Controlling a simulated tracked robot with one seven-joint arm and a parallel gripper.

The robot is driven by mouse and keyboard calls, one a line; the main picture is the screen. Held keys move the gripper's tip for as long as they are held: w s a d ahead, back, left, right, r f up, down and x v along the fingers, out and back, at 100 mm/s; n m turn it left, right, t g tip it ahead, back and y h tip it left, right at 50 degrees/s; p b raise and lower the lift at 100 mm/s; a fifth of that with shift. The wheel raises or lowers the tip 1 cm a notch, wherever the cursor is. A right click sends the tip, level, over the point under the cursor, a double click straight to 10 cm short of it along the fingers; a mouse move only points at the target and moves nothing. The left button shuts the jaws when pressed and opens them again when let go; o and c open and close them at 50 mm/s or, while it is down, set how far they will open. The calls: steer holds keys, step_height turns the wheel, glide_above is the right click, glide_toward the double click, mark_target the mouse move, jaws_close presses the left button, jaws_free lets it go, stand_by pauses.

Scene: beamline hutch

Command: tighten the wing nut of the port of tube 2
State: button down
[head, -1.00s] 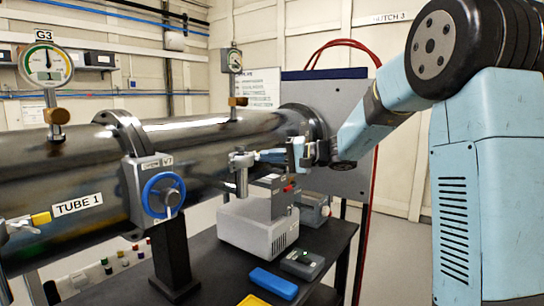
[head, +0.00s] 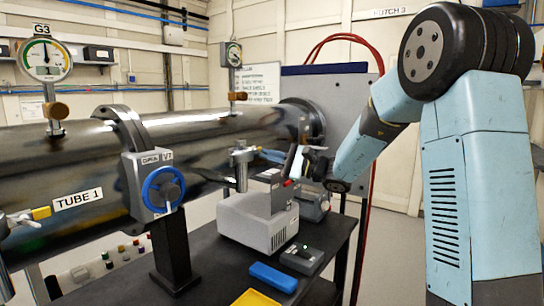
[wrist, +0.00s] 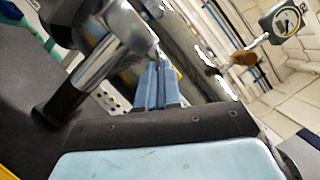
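The port of tube 2 (head: 241,168) is a grey metal fitting with an upright cylinder, under the far part of the dark steel tube. My gripper (head: 263,154) reaches it from the right, with its palm tilted. In the wrist view the two blue fingers (wrist: 157,70) lie almost together, with only a thin line between them. Their tips are at the end of the shiny metal port (wrist: 125,38). The fingers appear shut on the wing nut, which they largely hide.
A grey-white instrument box (head: 257,222) stands close below my gripper on the black table (head: 215,272). A valve with a blue handwheel (head: 163,190) is to the left. A blue box (head: 273,277) and a small grey box (head: 302,258) lie in front.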

steer(key=shift+f+m, duration=0.3)
steer(key=shift+m, duration=0.2)
steer(key=c, duration=1.6)
jaws_free()
steer(key=shift+r, duration=0.1)
steer(key=shift+d, duration=0.1)
steer(key=v, duration=1.3)
steer(key=shift+s+d+f, duration=0.2)
steer(key=shift+d+f, duration=0.05)
